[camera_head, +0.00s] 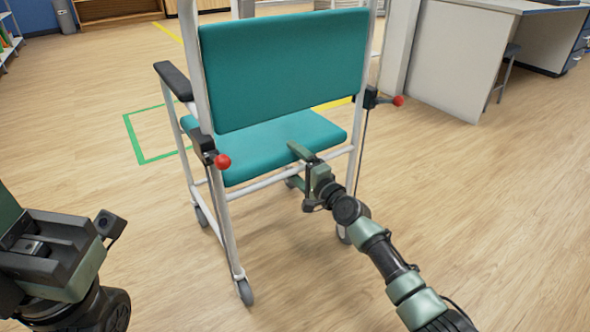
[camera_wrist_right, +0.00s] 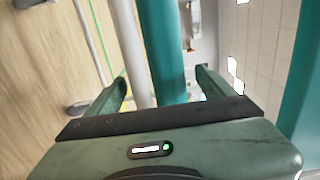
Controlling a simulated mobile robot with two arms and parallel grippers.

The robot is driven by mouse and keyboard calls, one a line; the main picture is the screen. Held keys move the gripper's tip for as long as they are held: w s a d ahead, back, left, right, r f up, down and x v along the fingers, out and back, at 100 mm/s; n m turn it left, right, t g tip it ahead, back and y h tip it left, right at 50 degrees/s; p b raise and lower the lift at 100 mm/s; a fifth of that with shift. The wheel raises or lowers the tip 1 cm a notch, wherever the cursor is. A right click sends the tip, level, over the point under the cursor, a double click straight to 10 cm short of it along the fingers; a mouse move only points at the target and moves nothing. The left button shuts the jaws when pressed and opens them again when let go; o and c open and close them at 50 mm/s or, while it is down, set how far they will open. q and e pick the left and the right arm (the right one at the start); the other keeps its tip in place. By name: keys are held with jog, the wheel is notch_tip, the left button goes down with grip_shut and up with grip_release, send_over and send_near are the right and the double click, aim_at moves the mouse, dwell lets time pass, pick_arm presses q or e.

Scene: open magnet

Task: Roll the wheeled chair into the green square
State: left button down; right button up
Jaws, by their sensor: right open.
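The wheeled chair (camera_head: 270,75) has a teal back and seat, a white frame and small casters; its back faces me. The green square (camera_head: 131,137) is a floor outline beyond the chair to the left, partly hidden by it. The chair's visible casters stand outside the visible outline. My right gripper (camera_head: 296,167) is open behind the chair, near the seat's rear edge. In the right wrist view, the teal seat edge (camera_wrist_right: 163,50) and a white tube (camera_wrist_right: 131,50) show between its fingers; contact is unclear. My left gripper (camera_head: 45,245) is at the lower left, its fingers not clearly visible.
Red-knobbed levers (camera_head: 222,161) stick out at both sides of the chair frame. A white desk (camera_head: 460,60) stands at the right, with a stool (camera_head: 508,60) beside it. A grey bin (camera_head: 64,18) and shelves are at the back left. Floor left of the chair is clear.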

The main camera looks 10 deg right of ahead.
jog(key=shift+w+a, duration=0.2)
jog(key=shift+w, duration=0.4)
grip_shut()
jog(key=shift+f, duration=0.15)
jog(key=shift+f+b, duration=0.2)
jog(key=shift+b, duration=0.1)
